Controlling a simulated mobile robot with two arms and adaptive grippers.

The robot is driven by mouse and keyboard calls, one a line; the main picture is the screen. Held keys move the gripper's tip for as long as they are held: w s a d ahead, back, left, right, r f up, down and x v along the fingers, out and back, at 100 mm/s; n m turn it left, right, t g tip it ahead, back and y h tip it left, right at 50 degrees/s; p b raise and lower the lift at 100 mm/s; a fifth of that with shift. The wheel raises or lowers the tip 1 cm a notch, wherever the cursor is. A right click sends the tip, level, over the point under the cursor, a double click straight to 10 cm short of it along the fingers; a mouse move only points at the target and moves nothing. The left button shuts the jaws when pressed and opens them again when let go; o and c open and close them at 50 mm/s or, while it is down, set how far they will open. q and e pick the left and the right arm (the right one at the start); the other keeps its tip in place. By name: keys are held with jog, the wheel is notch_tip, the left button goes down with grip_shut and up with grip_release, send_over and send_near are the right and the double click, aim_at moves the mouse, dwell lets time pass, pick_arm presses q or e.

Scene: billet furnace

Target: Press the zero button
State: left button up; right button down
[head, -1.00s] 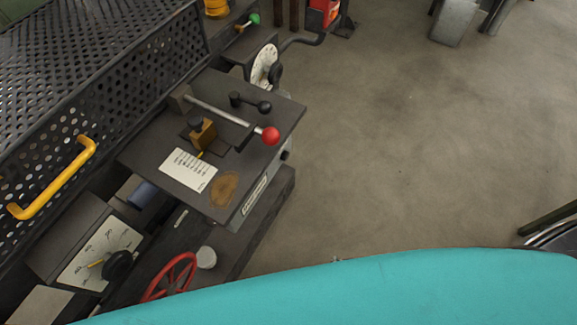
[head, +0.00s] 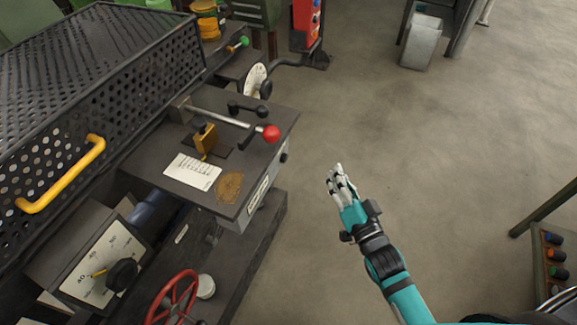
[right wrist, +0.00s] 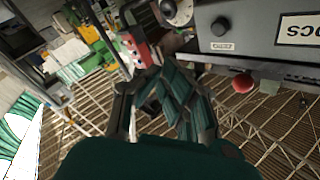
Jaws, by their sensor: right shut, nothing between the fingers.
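A small black round button (head: 284,157) sits on the front face of the grey machine box (head: 262,195). In the right wrist view the black button (right wrist: 218,27) is larger, with a small light label (right wrist: 222,46) below it, too small to read surely. My right gripper (head: 336,172) is shut and empty, over the open floor to the right of the box and apart from the button. Its fingers (right wrist: 158,72) show in the right wrist view, left of and below the button. My left gripper is not in view.
A lever with a red ball (head: 271,133) stands on the box top and reaches toward its front edge. A red handwheel (head: 172,300) and a dial (head: 102,265) are lower left. A control panel with coloured buttons (head: 553,262) stands at right. The middle floor is clear.

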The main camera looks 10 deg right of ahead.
aim_at(283, 158)
jog(key=shift+s+r, duration=0.1)
jog(key=shift+r, duration=0.45)
jog(key=w+a+b, duration=0.1)
jog(key=w+a, duration=0.4)
jog(key=a, duration=0.2)
jog(key=shift+a+b, duration=0.15)
jog(key=shift+b, duration=0.25)
dwell(1.2)
jog(key=shift+w+a, duration=0.25)
jog(key=shift+a, duration=0.1)
